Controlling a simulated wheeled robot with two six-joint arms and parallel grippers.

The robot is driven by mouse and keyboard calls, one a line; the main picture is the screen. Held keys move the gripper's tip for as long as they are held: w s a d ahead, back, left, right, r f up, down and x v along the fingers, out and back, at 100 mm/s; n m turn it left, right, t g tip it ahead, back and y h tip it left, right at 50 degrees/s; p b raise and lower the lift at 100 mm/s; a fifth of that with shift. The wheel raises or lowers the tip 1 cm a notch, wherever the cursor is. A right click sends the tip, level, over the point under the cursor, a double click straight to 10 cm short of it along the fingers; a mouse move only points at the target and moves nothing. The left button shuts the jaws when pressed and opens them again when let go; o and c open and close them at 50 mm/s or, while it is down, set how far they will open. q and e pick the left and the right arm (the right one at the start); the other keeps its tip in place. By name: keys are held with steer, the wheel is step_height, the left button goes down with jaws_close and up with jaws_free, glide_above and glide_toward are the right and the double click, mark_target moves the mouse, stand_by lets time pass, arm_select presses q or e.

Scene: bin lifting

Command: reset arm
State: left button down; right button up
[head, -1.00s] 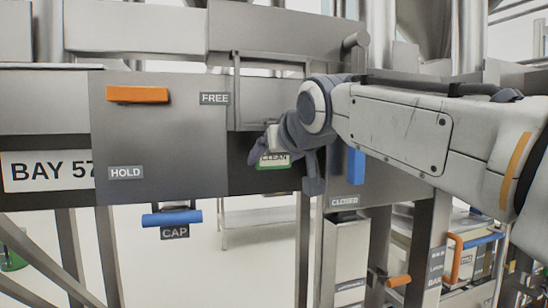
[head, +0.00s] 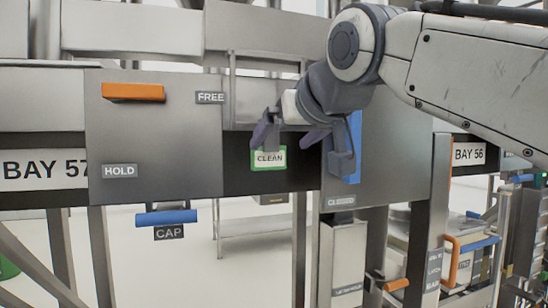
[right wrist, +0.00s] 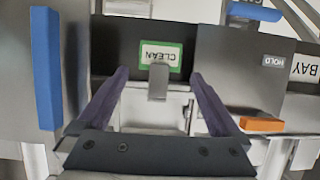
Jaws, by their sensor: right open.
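My right gripper (head: 290,132) is in front of the bay panel, close to the green-framed CLEAN card (head: 268,158). Its jaws are apart with nothing between them. The right wrist view shows the two purple-grey fingers (right wrist: 160,105) spread, with the CLEAN card (right wrist: 161,56) beyond them. A blue handle (head: 354,150) on the CLOSED panel stands just right of the gripper, partly hidden behind it. My left gripper does not show.
A blue CAP handle (head: 166,217) hangs below the panel. An orange handle (head: 451,262) and a BAY 56 sign (head: 469,154) are at right.

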steer(key=w+d+f+m+g+h, duration=0.1)
steer(key=w+d+f+g+h, duration=0.15)
steer(key=f, duration=1.05)
steer(key=w+d+f+g+h, duration=0.15)
steer(key=d+f, duration=0.25)
steer(key=f, duration=0.9)
steer(key=s+d+f+m+g, duration=0.1)
steer(key=s+d+f+g, duration=0.2)
steer(key=f, duration=0.6)
steer(key=s+d+f+m+g, duration=0.1)
steer(key=s+d+f, duration=0.35)
steer(key=f, duration=0.55)
steer(key=s+d+f+g, duration=0.2)
steer(key=s+f, duration=0.5)
steer(key=s+a+r+n+g, duration=0.1)
steer(key=s+a+r+n, duration=0.2)
steer(key=s+a, duration=0.4)
steer(key=s+a+r+n+g, duration=0.1)
steer(key=s+a+r+n, duration=0.2)
steer(key=s+a, duration=0.4)
steer(key=shift+n+g+y, duration=0.3)
steer(key=shift+n+g, duration=0.1)
